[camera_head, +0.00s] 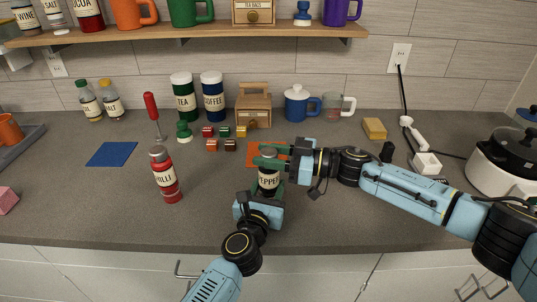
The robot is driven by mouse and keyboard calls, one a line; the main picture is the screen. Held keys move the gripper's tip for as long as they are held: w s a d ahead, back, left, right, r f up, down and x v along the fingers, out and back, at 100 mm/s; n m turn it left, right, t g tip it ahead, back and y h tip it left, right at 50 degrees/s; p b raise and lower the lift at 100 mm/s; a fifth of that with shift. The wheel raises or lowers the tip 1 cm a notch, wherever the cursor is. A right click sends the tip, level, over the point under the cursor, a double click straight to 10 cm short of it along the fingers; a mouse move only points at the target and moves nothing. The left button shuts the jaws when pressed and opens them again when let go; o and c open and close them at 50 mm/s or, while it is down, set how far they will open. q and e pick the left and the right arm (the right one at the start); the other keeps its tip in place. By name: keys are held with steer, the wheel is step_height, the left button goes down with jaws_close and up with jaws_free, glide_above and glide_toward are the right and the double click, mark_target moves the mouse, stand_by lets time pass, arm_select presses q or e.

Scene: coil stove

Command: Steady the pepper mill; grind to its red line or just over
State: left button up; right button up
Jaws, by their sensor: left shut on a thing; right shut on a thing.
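The pepper mill (268,182) stands upright on the grey counter (330,215), its label reading "PEPPER". My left gripper (262,192) is shut on the mill's lower body from the front. My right gripper (272,161) comes in from the right and is shut on the mill's upper part. The mill's top is largely hidden by the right gripper's fingers, and its base by the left gripper. I cannot make out a red line on the mill at this size.
A red chilli bottle (166,178) stands left of the mill. An orange mat (262,147) lies just behind it, with several small coloured cubes (224,131) beside it. Canisters (213,98), a wooden box (254,106) and a blue mug (297,103) stand along the wall.

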steer(key=m+t+h, duration=0.1)
steer(key=m+t, duration=0.1)
steer(key=t, duration=0.1)
steer(key=m+t+h, duration=0.2)
steer(key=m+t, duration=0.1)
steer(key=t, duration=0.1)
steer(key=shift+s+a+h, duration=0.15)
steer(key=shift+h, duration=0.15)
steer(key=shift+m+t+h, duration=0.9)
steer(key=shift+t, duration=0.2)
steer(key=o, duration=1)
steer(key=shift+d, duration=0.2)
steer(key=v, duration=1.1)
steer(key=shift+s+d, duration=0.2)
steer(key=shift+s, duration=0.15)
